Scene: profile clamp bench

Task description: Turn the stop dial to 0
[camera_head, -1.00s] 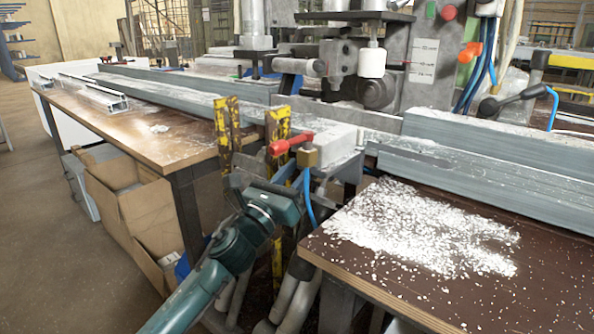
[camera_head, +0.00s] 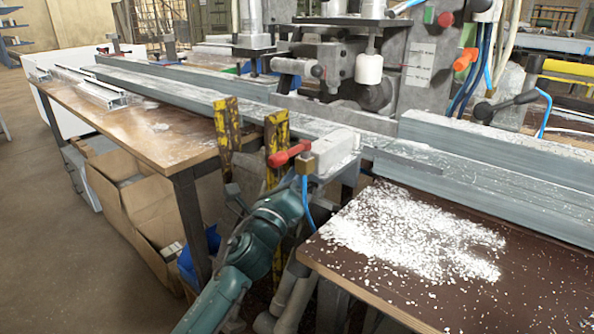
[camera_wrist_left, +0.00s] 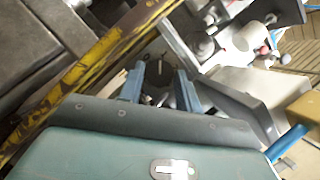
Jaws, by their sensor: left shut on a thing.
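The stop dial (camera_wrist_left: 157,76) is a small dark round knob with a pale mark on its face, seen in the left wrist view. My left gripper (camera_wrist_left: 161,82) has its two blue-grey fingers on either side of the dial and is shut on it. The number the mark points to is too small to read. In the head view my teal left wrist reaches up beside the yellow-black posts, and the dial cannot be made out there. My right gripper is not in view.
Worn yellow-black posts (camera_head: 276,140) stand close to my left wrist. A red-handled lever (camera_head: 290,154) and a blue hose (camera_head: 306,195) are just right of it. Metal profiles (camera_head: 490,155) lie along the bench. White chips (camera_head: 410,235) cover the right tabletop. Cardboard boxes (camera_head: 150,205) sit below left.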

